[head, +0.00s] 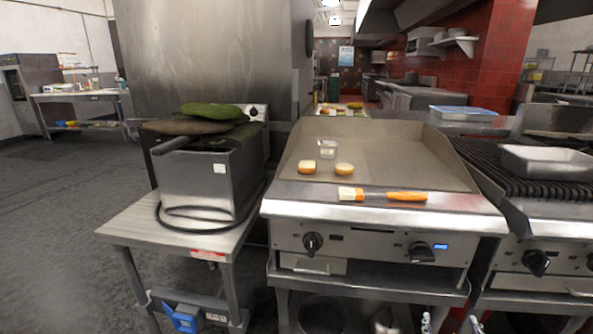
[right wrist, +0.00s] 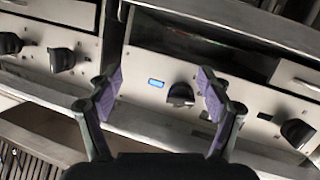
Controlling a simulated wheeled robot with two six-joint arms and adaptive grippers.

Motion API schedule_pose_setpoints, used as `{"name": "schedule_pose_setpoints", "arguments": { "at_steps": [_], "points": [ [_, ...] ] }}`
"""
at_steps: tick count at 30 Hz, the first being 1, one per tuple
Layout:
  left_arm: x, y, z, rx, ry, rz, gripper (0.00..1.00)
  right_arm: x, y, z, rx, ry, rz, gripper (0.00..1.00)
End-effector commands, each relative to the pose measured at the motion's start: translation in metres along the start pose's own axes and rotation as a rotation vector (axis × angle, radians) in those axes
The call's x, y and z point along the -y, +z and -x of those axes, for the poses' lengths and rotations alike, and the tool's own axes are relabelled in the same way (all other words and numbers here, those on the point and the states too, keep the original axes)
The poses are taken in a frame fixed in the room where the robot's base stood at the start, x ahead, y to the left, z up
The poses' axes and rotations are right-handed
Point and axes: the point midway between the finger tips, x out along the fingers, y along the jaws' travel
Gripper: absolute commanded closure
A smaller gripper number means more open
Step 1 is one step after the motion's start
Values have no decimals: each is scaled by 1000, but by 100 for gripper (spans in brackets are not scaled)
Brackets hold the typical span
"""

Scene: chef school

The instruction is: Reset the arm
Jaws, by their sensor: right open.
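My right gripper (head: 451,322) shows only by its fingertips at the bottom edge of the head view, low in front of the griddle (head: 400,160). In the right wrist view my right gripper (right wrist: 160,85) is open, its two purple-padded fingers spread apart with nothing between them. Beyond them are the cooker front's black knob (right wrist: 180,94) and small blue display (right wrist: 156,83). The fingers appear apart from the panel. My left gripper is in neither view.
A fryer (head: 205,185) stands on a side table at left. A metal tray (head: 550,160) rests on the right grill. Floor at left is open.

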Motion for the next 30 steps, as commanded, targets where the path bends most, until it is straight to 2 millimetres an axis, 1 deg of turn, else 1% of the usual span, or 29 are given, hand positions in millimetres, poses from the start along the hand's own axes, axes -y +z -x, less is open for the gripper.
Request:
{"name": "schedule_pose_setpoints", "arguments": {
  "at_steps": [1, 2, 3, 5, 6, 8, 9, 11, 12, 16, 17, 18, 23, 26, 29, 30],
  "points": [
    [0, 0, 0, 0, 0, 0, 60, -3, 40, 6, 148, 40, 4, 21],
    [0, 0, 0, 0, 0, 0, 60, -3, 66, 12, 247, 52, 20, 21],
    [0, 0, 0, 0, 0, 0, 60, 1, 97, 23, 374, 50, 44, 21],
    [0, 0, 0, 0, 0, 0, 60, 13, 136, 42, 541, 15, 76, 21],
    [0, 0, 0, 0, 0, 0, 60, 22, 157, 56, 638, -21, 96, 21],
    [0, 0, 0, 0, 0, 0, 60, 39, 183, 78, 764, -91, 120, 21],
    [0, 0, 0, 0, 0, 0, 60, 50, 197, 92, 838, -144, 133, 21],
    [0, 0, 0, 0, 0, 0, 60, 69, 214, 114, 932, -232, 150, 21],
    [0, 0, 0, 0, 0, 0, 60, 81, 223, 128, 986, -295, 160, 21],
    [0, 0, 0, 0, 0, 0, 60, 123, 240, 175, 1122, -526, 178, 21],
    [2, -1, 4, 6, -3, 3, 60, 120, 236, 175, 1127, -523, 186, 21],
    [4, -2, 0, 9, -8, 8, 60, 118, 239, 170, 1126, -511, 189, 21],
    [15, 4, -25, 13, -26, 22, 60, 113, 265, 160, 1128, -481, 189, 21],
    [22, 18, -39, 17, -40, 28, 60, 105, 283, 162, 1129, -464, 191, 21],
    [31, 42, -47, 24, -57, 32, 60, 90, 303, 174, 1133, -446, 199, 21],
    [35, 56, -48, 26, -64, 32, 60, 82, 310, 183, 1134, -439, 203, 21]
  ]
}}
